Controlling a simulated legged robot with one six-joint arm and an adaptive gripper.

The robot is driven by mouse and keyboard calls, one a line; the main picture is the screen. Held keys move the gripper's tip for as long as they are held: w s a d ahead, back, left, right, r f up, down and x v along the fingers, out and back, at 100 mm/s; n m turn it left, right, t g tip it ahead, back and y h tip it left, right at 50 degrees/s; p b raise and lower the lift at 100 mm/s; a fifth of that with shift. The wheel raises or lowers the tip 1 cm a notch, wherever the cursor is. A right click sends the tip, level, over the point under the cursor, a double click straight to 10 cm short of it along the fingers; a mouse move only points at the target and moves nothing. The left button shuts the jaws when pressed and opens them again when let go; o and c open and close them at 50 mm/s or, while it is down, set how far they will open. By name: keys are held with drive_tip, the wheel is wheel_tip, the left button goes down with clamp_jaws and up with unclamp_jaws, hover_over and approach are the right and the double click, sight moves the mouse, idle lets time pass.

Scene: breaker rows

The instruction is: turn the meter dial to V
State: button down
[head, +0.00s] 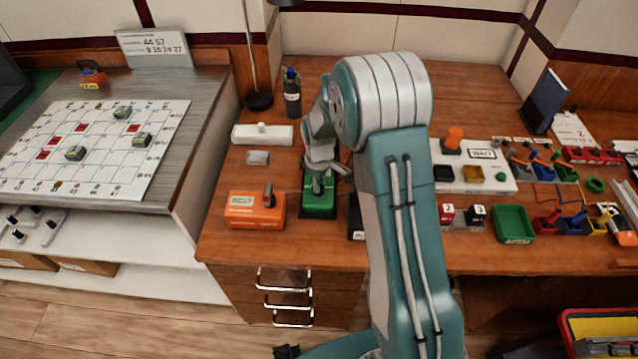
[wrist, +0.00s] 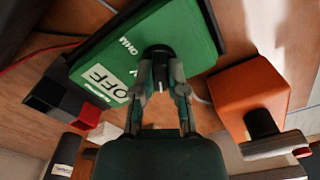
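The green meter (head: 318,208) lies on the wooden bench, below my gripper (head: 320,183) in the head view. In the wrist view the meter (wrist: 190,35) fills the upper middle, with a white panel reading OFF and the letters OHM printed beside the dial. A small mark like a V shows near the dial. The black dial (wrist: 159,55) has a pale line on its grip. My gripper (wrist: 161,75) has one finger on each side of the dial and appears closed on it. The fingers partly hide the dial, so its exact setting is unclear.
An orange device (head: 255,210) with a dark handle stands just left of the meter. A white strip (head: 262,134) and a dark bottle (head: 292,94) are behind. A green tray (head: 513,224) and several coloured parts occupy the right of the bench.

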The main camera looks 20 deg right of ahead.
drive_tip(key=shift+a, duration=0.25)
drive_tip(key=shift+d+m, duration=0.15)
drive_tip(key=shift+m, duration=0.25)
drive_tip(key=m, duration=1.1)
idle(0.4)
